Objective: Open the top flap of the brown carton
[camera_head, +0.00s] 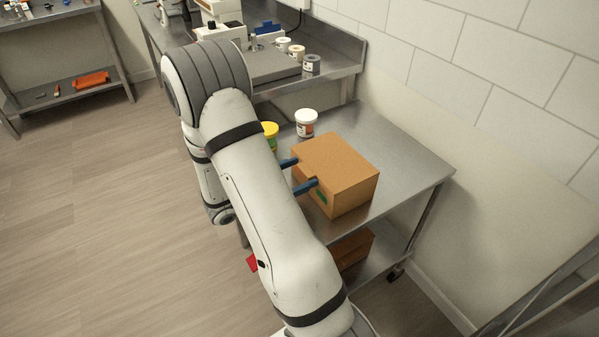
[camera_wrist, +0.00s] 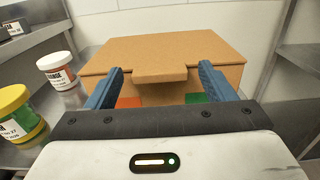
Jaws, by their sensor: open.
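The brown carton (camera_head: 341,173) stands on a steel table against the tiled wall. Its top looks closed, and in the wrist view the top flap (camera_wrist: 160,55) lies flat with a tab (camera_wrist: 160,75) sticking out at the front edge. My gripper (camera_head: 304,173) is open at the carton's front face, its two blue fingers at either side of the tab. The wrist view shows the gripper (camera_wrist: 160,84) with a finger left and right of the tab, apart from it. Whether the fingertips touch the carton I cannot tell.
A white jar (camera_head: 306,123) and a yellow-lidded jar (camera_head: 270,130) stand left of the carton. Another brown box (camera_head: 352,250) sits on the shelf below. The steel tabletop (camera_head: 405,160) is bare to the right. A higher bench with several small jars stands behind.

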